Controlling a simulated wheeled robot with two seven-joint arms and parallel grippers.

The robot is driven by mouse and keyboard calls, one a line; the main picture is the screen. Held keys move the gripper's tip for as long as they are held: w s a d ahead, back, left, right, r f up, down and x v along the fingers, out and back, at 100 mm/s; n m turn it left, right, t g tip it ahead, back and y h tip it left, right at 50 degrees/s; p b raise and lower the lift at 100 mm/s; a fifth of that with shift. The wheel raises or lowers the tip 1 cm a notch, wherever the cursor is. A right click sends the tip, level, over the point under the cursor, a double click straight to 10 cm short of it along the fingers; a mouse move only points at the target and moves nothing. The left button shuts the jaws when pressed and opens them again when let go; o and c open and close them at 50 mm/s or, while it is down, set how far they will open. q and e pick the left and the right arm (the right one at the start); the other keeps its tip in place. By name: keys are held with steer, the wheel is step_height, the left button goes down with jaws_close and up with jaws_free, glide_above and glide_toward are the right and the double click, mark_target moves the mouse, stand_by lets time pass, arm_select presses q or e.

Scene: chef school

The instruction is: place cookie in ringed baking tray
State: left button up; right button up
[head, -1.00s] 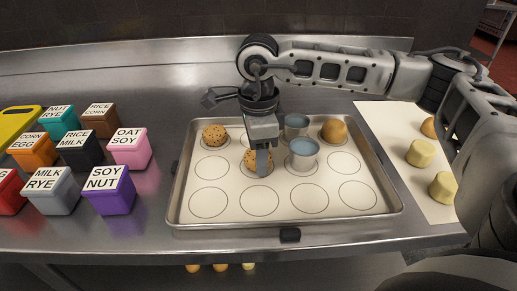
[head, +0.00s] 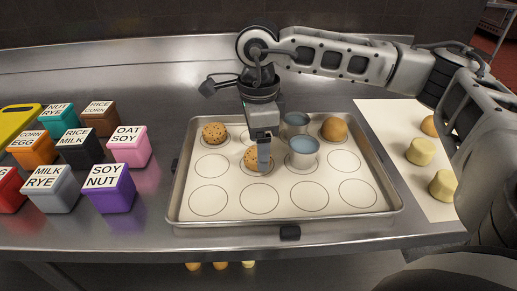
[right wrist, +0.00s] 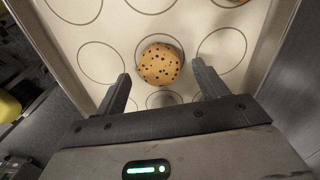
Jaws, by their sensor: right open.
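The ringed baking tray (head: 385,205) lies on the counter, its white liner printed with rings. A speckled cookie (head: 251,157) sits on a ring in the tray's middle row, partly hidden behind my right gripper (head: 264,168). In the right wrist view this cookie (right wrist: 159,65) lies inside a ring, between and just beyond the fingertips. The right gripper (right wrist: 161,76) is open, its fingers apart from the cookie on both sides. Another speckled cookie (head: 214,133) sits at the tray's back left. My left gripper is not in view.
A white sheet (head: 385,122) right of the tray holds yellowish dough pieces (head: 419,152). Labelled boxes (head: 109,190) stand to the left. The tray's front row of rings is empty.

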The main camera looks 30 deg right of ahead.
step_height(320, 180, up, 10)
stand_by(0.3)
stand_by(0.4)
